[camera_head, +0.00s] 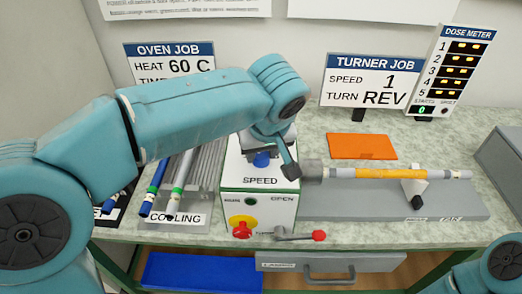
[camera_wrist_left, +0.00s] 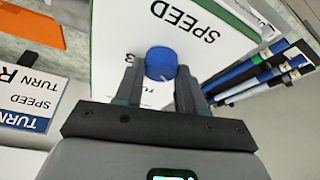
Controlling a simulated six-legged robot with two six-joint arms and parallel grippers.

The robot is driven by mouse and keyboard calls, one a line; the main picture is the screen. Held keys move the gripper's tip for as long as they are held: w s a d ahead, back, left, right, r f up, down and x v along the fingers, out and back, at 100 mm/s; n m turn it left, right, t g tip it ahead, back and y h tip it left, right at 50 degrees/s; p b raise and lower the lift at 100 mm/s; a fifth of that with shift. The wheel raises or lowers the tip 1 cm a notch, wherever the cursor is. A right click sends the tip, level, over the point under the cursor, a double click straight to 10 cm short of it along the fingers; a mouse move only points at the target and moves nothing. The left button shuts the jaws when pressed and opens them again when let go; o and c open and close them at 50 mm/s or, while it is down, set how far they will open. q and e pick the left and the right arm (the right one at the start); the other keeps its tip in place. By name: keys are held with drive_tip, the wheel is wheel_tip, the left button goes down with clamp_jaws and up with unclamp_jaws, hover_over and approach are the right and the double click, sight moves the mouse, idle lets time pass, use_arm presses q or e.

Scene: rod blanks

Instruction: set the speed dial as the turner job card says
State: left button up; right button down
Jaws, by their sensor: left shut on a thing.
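The blue speed dial (camera_head: 262,160) is on the top panel of the white turner box (camera_head: 232,182), above the word SPEED. It also shows in the wrist view (camera_wrist_left: 160,62). My left gripper (camera_head: 270,152) reaches down to it from above. In the wrist view the fingers (camera_wrist_left: 159,80) stand on either side of the dial, shut on it. A small light mark shows on the dial, but I cannot tell which number it points to. Most numbers are hidden. The turner job card (camera_head: 366,82) reads SPEED 1, TURN REV. My right gripper is out of view.
A rod (camera_head: 395,173) lies along the turner's grey bed. A red-tipped lever (camera_head: 302,235) and a red knob on yellow (camera_head: 241,226) are on the box front. Rods lie in the cooling rack (camera_head: 188,218) to the left. An orange mat (camera_head: 361,146) lies behind the bed.

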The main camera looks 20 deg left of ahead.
use_arm(q)
drive_tip(key=shift+d+n+g, duration=0.1)
drive_tip(key=shift+n+g, duration=0.2)
drive_tip(key=shift+n, duration=0.3)
drive_tip(key=o, duration=1)
drive_tip(key=shift+y, duration=0.3)
drive_tip(key=p+v, duration=0.3)
drive_tip(key=v, duration=1.3)
drive_tip(key=shift+s+r, duration=0.15)
